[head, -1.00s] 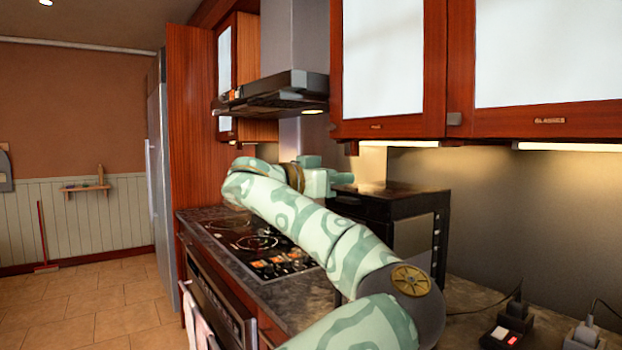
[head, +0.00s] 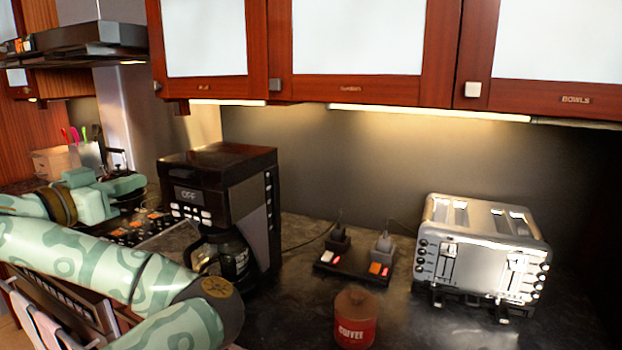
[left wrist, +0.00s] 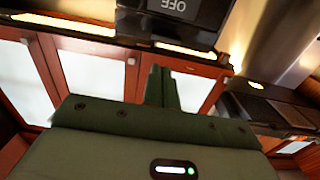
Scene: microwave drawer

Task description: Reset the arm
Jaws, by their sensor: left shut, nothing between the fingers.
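My left arm, pale green with a swirl pattern, comes in from the left in the head view. Its gripper (head: 128,186) is beyond the forearm, left of the black coffee maker (head: 222,170) and by the stove. In the left wrist view the two dark green fingers (left wrist: 161,88) are together with nothing between them. The coffee maker's panel (left wrist: 180,12) reads OFF upside down at the top of that view. My right gripper is not in view.
A silver toaster (head: 480,250) stands on the right of the dark counter. A red coffee tin (head: 355,318) stands at the front, with a power strip (head: 355,262) behind it. Wall cabinets (head: 360,50) hang above. A range hood (head: 75,42) juts out at upper left.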

